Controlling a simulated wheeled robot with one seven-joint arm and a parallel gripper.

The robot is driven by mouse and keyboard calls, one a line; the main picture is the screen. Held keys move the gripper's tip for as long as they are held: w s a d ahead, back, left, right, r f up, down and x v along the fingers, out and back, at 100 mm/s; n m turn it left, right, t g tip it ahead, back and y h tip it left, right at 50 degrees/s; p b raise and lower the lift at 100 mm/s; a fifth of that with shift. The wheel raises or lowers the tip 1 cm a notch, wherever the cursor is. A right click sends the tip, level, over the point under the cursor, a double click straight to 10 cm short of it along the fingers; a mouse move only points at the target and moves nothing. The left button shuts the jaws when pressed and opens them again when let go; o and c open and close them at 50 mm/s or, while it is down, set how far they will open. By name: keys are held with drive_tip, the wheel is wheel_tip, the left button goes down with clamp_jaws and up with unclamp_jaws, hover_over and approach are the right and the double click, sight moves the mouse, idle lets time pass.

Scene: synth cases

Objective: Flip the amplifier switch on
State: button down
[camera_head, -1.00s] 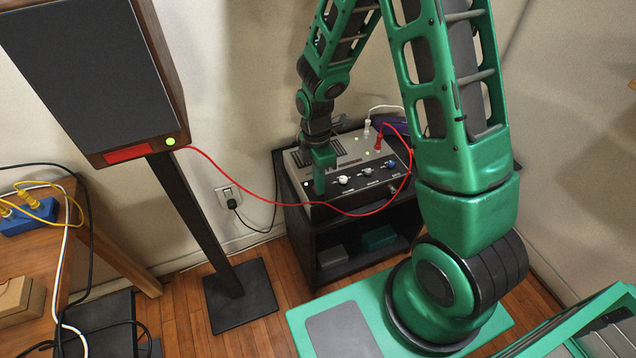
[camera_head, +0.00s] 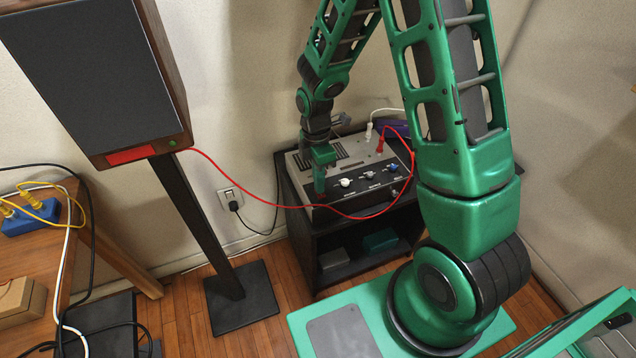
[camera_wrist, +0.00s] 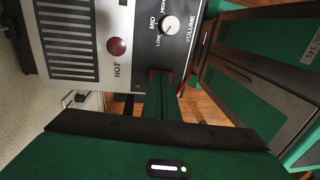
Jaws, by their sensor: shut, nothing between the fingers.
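The amplifier (camera_head: 358,152) is a grey box with a black front panel, standing on a black shelf stand. Its volume knob (camera_wrist: 170,25) and a dark red dome marked HOT (camera_wrist: 117,47) show in the wrist view. No lamp on the amplifier looks lit. My gripper (camera_head: 319,188) is shut and empty, pointing down at the left end of the front panel. In the wrist view my gripper (camera_wrist: 160,78) covers the panel beside the volume knob. The switch is hidden, and I cannot tell whether the fingertips touch it.
A red cable (camera_head: 270,200) runs from the amplifier to a tall speaker (camera_head: 90,75) whose small lamp (camera_head: 173,143) looks dark. A wall outlet (camera_head: 229,197) holds a black plug. A wooden table (camera_head: 30,262) with cables stands at left.

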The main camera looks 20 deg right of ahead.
drive_tip(key=shift+r, duration=0.1)
wheel_tip(320, 180, up, 14)
drive_tip(key=w, duration=0.1)
drive_tip(key=shift+w+f, duration=0.2)
drive_tip(key=shift+w, duration=0.2)
drive_tip(key=shift+s, duration=0.8)
drive_tip(key=shift+f, duration=0.1)
drive_tip(key=f, duration=0.4)
drive_tip(key=s+f, duration=0.1)
drive_tip(key=f, duration=0.8)
drive_tip(key=shift+s+f, duration=0.35)
drive_tip(key=shift+f, duration=0.05)
